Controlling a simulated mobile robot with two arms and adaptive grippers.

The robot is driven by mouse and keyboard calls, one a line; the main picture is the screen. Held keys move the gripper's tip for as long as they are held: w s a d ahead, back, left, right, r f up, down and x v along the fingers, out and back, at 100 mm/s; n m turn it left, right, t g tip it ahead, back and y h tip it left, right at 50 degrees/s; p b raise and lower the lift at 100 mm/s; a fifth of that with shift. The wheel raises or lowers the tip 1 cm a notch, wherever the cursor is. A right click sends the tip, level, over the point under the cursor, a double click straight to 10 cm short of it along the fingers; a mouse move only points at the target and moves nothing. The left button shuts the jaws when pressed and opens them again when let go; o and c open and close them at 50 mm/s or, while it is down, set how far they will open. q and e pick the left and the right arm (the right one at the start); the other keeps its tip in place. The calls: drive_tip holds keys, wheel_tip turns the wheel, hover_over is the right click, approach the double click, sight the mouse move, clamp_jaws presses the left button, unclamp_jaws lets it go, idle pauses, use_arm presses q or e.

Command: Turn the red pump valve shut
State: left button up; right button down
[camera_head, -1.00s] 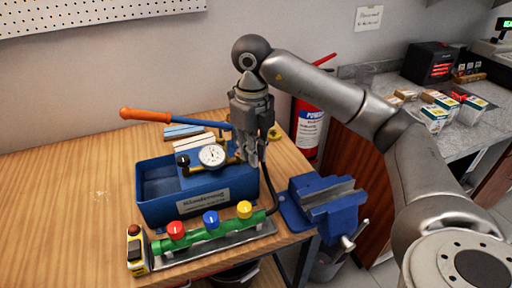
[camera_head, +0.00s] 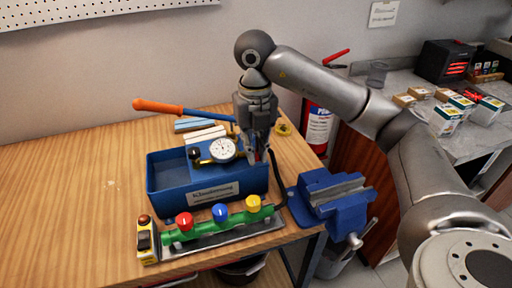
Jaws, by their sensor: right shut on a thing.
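The blue test pump (camera_head: 168,186) stands on the wooden bench, with an orange-handled lever (camera_head: 157,106) and a round white gauge (camera_head: 223,150). My right gripper (camera_head: 258,158) points down at the pump's right end, just right of the gauge. It is shut on the red pump valve, which its fingers hide almost wholly; only a trace of red shows there. How far the valve is turned cannot be told. My left gripper is not in view.
A blue vise (camera_head: 335,205) sits at the bench's right edge. A fire extinguisher (camera_head: 317,128) stands behind. The bench's left side is clear.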

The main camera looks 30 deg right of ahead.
drive_tip(key=c, duration=1.5)
unclamp_jaws()
drive_tip(key=shift+r, duration=6)
